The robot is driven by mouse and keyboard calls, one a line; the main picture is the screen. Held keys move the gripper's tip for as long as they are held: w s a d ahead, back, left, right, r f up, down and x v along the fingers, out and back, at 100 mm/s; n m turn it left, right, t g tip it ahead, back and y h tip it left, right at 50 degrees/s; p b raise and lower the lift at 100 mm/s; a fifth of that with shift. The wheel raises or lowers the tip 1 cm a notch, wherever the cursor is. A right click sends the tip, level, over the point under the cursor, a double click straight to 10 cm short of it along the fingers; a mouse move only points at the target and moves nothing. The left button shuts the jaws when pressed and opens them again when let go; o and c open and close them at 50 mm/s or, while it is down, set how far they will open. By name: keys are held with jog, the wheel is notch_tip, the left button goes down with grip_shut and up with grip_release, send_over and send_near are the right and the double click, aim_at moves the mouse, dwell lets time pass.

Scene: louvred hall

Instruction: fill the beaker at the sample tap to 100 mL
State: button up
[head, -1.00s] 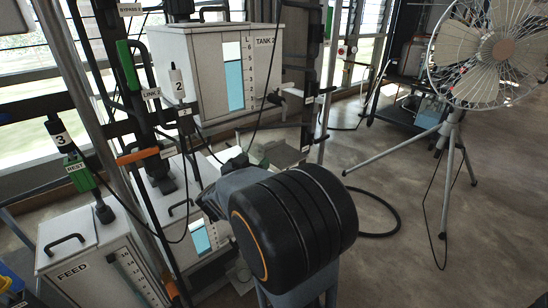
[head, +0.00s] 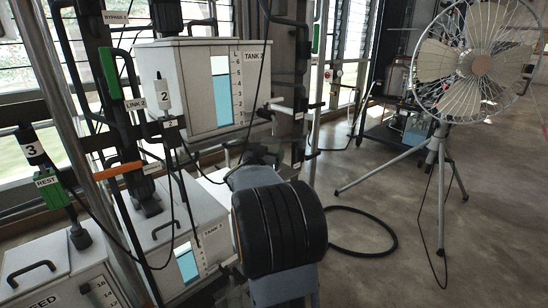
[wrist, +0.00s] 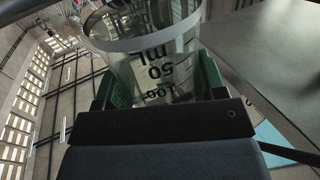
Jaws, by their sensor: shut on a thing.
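In the wrist view, my gripper (wrist: 165,85) has its green-padded fingers on either side of a clear beaker (wrist: 150,45) and is shut on it. The beaker carries dark "50 mL" and "100" marks and a pale band at its rim. I see no liquid in it, but the view is partial.
A lower white tank (head: 160,232) and the FEED tank (head: 60,265) stand at left among pipes and cables. A grey flat surface (wrist: 275,60) is close right of the beaker in the wrist view. A hose loop (head: 362,230) and tripod fan (head: 440,170) stand on otherwise open floor.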

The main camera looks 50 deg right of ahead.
jog(key=d, duration=0.1)
jog(key=d+f+b, duration=0.1)
jog(key=w+d, duration=0.1)
jog(key=shift+f+b, duration=0.15)
jog(key=shift+b, duration=0.2)
jog(key=shift+f, duration=0.15)
jog(key=shift+f, duration=0.1)
jog(key=shift+f, duration=0.1)
jog(key=o, duration=0.9)
